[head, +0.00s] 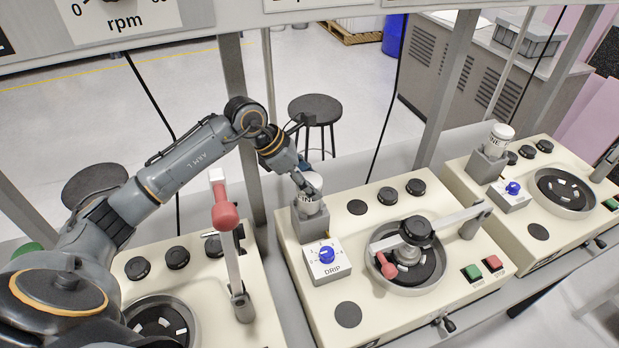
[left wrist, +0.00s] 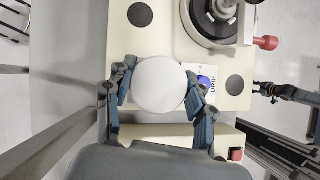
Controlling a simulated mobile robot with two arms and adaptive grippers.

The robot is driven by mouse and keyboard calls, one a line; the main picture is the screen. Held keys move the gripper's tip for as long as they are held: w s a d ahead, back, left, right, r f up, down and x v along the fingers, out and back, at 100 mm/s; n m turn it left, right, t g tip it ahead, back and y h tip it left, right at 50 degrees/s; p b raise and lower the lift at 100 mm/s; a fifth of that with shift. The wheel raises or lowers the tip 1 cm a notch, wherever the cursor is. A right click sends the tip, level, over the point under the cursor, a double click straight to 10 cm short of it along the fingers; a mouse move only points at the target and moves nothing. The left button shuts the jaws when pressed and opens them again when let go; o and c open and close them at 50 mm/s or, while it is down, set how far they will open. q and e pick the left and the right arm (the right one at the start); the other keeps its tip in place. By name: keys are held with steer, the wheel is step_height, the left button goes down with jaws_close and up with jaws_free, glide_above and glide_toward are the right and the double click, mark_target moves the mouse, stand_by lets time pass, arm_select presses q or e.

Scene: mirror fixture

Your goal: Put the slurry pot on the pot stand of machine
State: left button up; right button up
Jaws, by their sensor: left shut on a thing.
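My left gripper (head: 309,187) is shut on the white slurry pot (head: 311,204), which is upright with dark lettering on its side. The pot is at the top of the grey pot stand (head: 311,226) on the middle machine (head: 365,325); I cannot tell whether it rests fully on it. In the left wrist view the pot's round white top (left wrist: 159,85) lies between the two fingers and hides the stand. My right gripper (left wrist: 266,90) shows small at the right of the left wrist view, and its opening is unclear.
A DRIP box (head: 327,262) with a blue knob stands in front of the stand. A red-handled lever (head: 226,212) rises to the left. The right machine has its own pot (head: 499,138) in a grey stand. Frame posts (head: 236,110) stand behind the machines.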

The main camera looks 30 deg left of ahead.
arm_select(q)
steer(key=o, duration=1.4)
arm_select(e)
steer(key=shift+s, duration=0.2)
arm_select(q)
steer(key=shift+a+r, duration=0.1)
arm_select(e)
steer(key=shift+s+f, duration=0.1)
arm_select(q)
steer(key=shift+s+a+r, duration=0.1)
steer(key=shift+a+r, duration=0.1)
steer(key=shift+r, duration=0.05)
steer(key=b+v, duration=0.3)
steer(key=v, duration=0.8)
steer(key=shift+r+b, duration=0.15)
steer(key=shift+b, duration=0.2)
arm_select(e)
steer(key=f, duration=0.3)
steer(key=shift+a+f, duration=0.25)
steer(key=shift+f, duration=0.05)
steer(key=shift+d, duration=0.2)
